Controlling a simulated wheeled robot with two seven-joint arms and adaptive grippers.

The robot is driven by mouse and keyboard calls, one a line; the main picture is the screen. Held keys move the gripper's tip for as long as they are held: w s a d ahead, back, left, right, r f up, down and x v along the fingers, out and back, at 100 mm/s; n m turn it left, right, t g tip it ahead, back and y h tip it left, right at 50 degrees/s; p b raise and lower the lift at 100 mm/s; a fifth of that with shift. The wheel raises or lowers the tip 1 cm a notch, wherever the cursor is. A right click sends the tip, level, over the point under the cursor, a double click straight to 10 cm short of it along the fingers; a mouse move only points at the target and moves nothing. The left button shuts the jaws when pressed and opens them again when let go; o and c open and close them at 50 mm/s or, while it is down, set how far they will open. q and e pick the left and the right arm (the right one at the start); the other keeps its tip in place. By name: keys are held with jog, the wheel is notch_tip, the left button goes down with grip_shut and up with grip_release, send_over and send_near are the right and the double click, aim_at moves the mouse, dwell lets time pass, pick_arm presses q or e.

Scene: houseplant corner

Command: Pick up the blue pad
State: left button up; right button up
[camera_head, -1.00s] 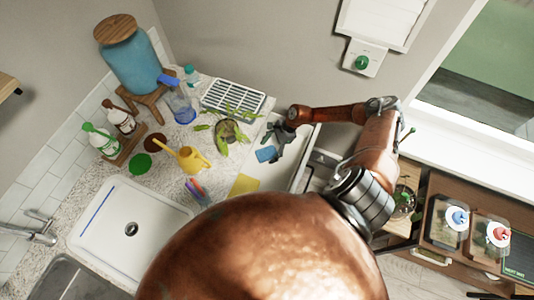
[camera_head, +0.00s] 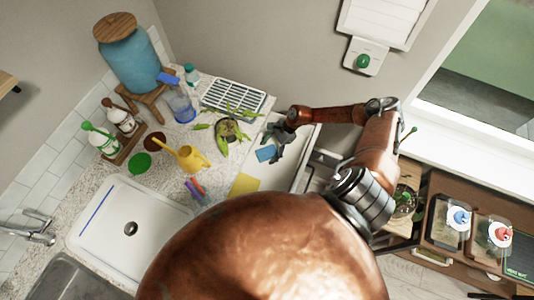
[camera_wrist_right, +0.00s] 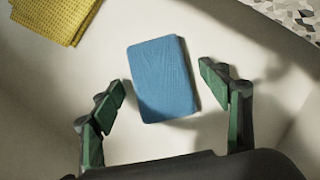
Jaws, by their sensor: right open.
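The blue pad (camera_wrist_right: 162,78) lies flat on a white surface in the right wrist view, between and just beyond the two fingertips. It also shows in the head view (camera_head: 265,153), beside my right gripper. My right gripper (camera_wrist_right: 167,98) is open and empty, with green-padded fingers on either side of the pad's near part; I see a gap at each side. In the head view my right gripper (camera_head: 277,141) hangs over the white tray (camera_head: 270,178). My left gripper is not in view.
A yellow cloth (camera_head: 244,184) lies in the same tray, left of the pad. A potted plant (camera_head: 229,130), a yellow watering can (camera_head: 189,157) and a white rack (camera_head: 234,96) stand close by on the counter.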

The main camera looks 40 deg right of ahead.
aim_at(264, 153)
jog(key=shift+c, duration=0.7)
jog(key=c, duration=1.1)
jog(key=shift+r+p, duration=0.35)
jog(key=shift+p, duration=0.15)
notch_tip(264, 153, up, 3)
jog(key=shift+d+f+b, duration=0.1)
jog(key=shift+b, duration=0.3)
jog(key=s+a+r, duration=0.2)
jog(key=s+r, duration=0.1)
jog(key=s, duration=0.1)
jog(key=s+a+r, duration=0.2)
jog(key=s+r, duration=0.1)
jog(key=s, duration=0.1)
jog(key=s+a+r, duration=0.3)
jog(key=s+r, duration=0.1)
jog(key=shift+s, duration=0.1)
